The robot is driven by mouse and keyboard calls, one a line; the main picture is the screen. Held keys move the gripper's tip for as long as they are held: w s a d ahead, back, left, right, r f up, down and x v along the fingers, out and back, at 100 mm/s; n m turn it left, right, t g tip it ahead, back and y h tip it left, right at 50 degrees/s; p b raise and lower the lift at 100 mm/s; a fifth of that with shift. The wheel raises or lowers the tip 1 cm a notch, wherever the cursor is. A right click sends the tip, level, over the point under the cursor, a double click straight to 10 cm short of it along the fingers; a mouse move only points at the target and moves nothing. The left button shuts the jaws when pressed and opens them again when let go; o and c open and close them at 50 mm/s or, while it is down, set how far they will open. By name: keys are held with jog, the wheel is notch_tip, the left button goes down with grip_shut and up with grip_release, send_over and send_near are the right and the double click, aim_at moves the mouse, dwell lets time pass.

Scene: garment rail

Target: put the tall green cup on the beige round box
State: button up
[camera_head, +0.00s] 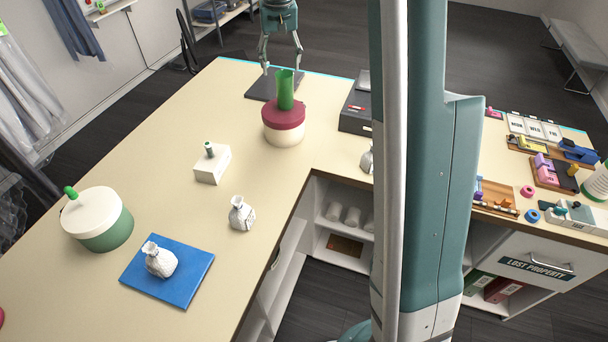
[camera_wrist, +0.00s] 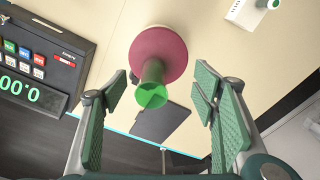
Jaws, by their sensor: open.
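The tall green cup (camera_head: 286,89) stands upright on the dark-red lid of the round box with a beige body (camera_head: 284,134). The cup's base appears to rest on the lid. In the wrist view the cup (camera_wrist: 152,84) is seen from above, over the red lid (camera_wrist: 158,50). My gripper (camera_head: 281,64) is open and empty, above and beyond the cup in the head view. In the wrist view its two green pads (camera_wrist: 160,95) stand apart, with the cup showing between them and touching neither. The beige body is mostly hidden there.
A dark device with a display (camera_wrist: 35,65) and a dark flat plate (camera_head: 262,85) lie near the box. A white block (camera_head: 212,165), a green round box with a pale lid (camera_head: 105,232), and a blue mat (camera_head: 190,286) occupy the left counter. Bare counter surrounds them.

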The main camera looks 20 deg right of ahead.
jog(key=s+a+r+n+t, duration=0.1)
jog(key=s+a+r, duration=0.15)
jog(key=s, duration=0.55)
jog(key=s+a+r+t, duration=0.1)
jog(key=s+a+r, duration=0.15)
jog(key=s, duration=0.55)
jog(key=s+a+r+n+t, duration=0.15)
jog(key=s+a, duration=0.25)
jog(key=s, duration=0.4)
jog(key=s+a+f+t, duration=0.1)
jog(key=s+f, duration=0.3)
jog(key=s, duration=0.8)
jog(key=s+a+f+t, duration=0.1)
jog(key=s+a+f, duration=0.2)
jog(key=s, duration=0.8)
jog(key=shift+s+a+f+n+t, duration=0.3)
jog(key=shift+s+f+n+t, duration=0.1)
jog(key=shift+f, duration=0.7)
jog(key=shift+f, duration=0.1)
notch_tip(320, 180, down, 10)
jog(key=b, duration=1)
jog(key=shift+f, duration=0.15)
